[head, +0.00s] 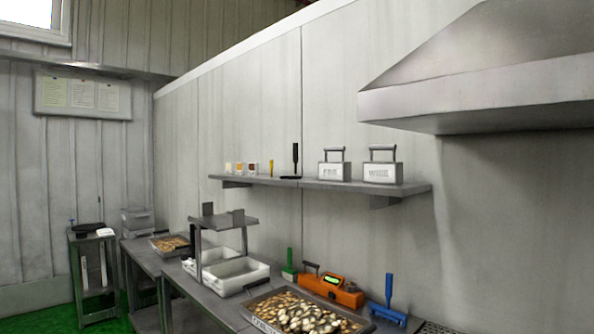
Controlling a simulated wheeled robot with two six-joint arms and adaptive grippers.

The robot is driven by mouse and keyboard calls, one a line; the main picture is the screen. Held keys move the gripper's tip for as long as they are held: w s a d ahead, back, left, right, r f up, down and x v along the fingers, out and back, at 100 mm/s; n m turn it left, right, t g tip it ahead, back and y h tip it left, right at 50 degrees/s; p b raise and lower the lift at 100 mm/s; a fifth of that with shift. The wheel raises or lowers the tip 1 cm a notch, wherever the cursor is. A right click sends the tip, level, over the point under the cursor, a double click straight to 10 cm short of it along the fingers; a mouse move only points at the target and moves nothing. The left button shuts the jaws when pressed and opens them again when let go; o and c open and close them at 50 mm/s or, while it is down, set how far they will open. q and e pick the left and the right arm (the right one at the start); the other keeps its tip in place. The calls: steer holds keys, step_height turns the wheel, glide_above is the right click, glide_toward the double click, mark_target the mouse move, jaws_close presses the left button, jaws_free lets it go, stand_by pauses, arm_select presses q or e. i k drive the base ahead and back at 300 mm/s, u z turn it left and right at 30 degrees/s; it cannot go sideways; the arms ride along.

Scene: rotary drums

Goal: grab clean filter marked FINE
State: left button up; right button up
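Two pale box-shaped filters with dark top handles stand upright, side by side, on the wall shelf. The left filter (333,171) has a short blurred label that looks like FINE. The right filter (383,173) is slightly larger, and its label looks like WIDE. Both are in the head view, right of centre, with a small gap between them. Neither of my grippers is in view.
The wall shelf (320,184) also holds small jars and a dark upright tool (295,160). Below, the bench carries white bins (240,275), a tray of shells (305,315), an orange device (330,290) and a blue-handled tool (388,300). A metal hood (480,100) overhangs at right.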

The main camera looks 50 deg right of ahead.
mark_target(329, 172)
steer(key=z, duration=0.05)
steer(key=i, duration=4.65)
steer(key=z, duration=3.65)
